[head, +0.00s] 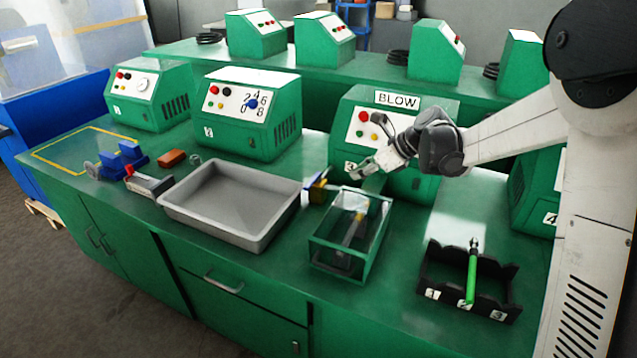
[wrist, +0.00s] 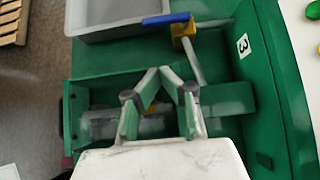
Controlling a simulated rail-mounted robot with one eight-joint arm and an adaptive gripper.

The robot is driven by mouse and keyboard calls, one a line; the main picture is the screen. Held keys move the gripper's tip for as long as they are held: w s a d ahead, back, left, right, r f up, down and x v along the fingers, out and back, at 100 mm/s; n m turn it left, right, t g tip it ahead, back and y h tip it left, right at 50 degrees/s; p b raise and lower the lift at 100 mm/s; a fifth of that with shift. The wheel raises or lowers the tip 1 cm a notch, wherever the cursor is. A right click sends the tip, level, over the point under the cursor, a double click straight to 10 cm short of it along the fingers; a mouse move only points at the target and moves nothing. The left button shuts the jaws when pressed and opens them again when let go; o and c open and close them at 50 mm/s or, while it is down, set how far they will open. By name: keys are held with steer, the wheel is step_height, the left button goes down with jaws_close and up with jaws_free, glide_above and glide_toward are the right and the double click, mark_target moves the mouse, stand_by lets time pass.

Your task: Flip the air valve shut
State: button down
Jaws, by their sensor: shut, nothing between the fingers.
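The air valve is a small yellow block (head: 317,188) with a blue lever, between the grey tray and the glass-sided green box in the head view. In the wrist view the yellow block (wrist: 183,31) is at the top, and its blue lever (wrist: 165,19) points left, roughly crosswise to the grey pipe (wrist: 195,62). My gripper (head: 366,168) is in front of machine 3 (head: 386,118), marked BLOW, to the right of the valve. In the wrist view my gripper (wrist: 159,74) has its fingertips together and empty, below and apart from the lever.
The green box (head: 348,262) with a tool inside stands beside the valve. The large grey tray (head: 232,198) is left of it. A black rack (head: 440,280) with a green-handled tool is at the front right. Bench top between box and rack is clear.

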mark_target(313, 183)
steer(key=shift+w+f, duration=0.1)
stand_by(0.3)
steer(key=a+r+x, duration=0.2)
steer(key=x, duration=1)
steer(key=shift+w+a+f, duration=0.25)
steer(key=shift+w+a, duration=0.05)
steer(key=shift+w, duration=0.15)
steer(key=shift+d+m, duration=0.1)
steer(key=shift+m, duration=0.2)
